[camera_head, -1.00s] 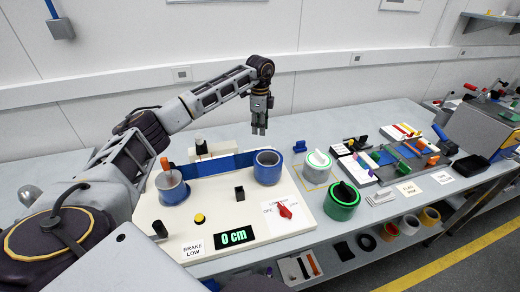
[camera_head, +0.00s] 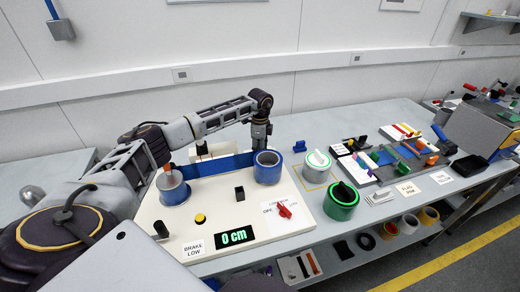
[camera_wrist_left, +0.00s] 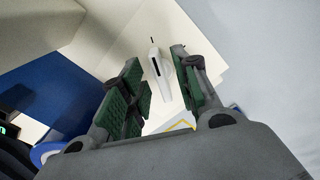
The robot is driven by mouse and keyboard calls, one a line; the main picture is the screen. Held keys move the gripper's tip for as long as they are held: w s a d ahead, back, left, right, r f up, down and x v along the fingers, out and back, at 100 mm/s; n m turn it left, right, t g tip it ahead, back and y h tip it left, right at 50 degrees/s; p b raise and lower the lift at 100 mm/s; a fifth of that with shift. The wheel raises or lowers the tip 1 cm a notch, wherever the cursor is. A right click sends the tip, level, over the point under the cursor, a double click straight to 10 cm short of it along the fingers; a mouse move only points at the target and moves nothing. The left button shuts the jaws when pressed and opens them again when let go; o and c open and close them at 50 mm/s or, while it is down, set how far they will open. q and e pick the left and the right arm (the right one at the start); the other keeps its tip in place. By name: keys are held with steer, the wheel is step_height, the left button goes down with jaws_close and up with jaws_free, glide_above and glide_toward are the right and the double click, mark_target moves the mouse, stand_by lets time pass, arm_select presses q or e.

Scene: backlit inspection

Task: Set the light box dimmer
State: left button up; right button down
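In the head view my left gripper (camera_head: 260,138) points down just behind the right-hand blue roll (camera_head: 267,168), at the back edge of the white panel (camera_head: 225,213). Its fingertips are partly hidden by the roll. In the left wrist view the two green-padded fingers of this gripper (camera_wrist_left: 160,85) stand apart. A small white piece with a dark slot (camera_wrist_left: 160,68) shows between them, on a white surface (camera_wrist_left: 182,38); it may be the dimmer, but I cannot tell. It appears untouched.
Blue film (camera_head: 222,164) runs between the right roll and the left roll (camera_head: 173,190). The panel carries a red knob (camera_head: 284,211), a yellow button (camera_head: 200,218) and a "0 cm" display (camera_head: 233,236). Grey-white and green rolls (camera_head: 342,203) stand to the right.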

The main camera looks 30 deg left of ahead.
arm_select(q)
steer(key=shift+f, duration=0.1)
jaws_close()
